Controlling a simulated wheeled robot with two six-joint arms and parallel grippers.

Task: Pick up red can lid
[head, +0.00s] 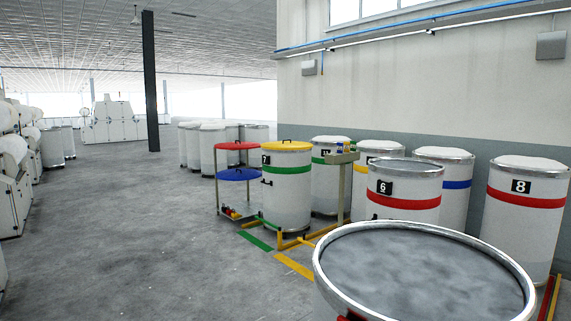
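The red can lid (237,146) is a flat round lid near the middle of the head view, some way ahead across the floor. It lies level at the top of a light-framed rack (217,185), with a small handle on its upper side. A blue lid (237,174) lies on the level below it. The red lid's right edge comes close to a yellow-lidded can; I cannot tell whether they touch. Neither of my grippers is in view.
A large open can (322,276) of grey fibre fills the lower right foreground. The can with the yellow lid (285,146) stands right of the rack. Several banded cans, including can 6 (404,216) and can 8 (525,215), line the wall. Open floor (140,240) lies left and centre.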

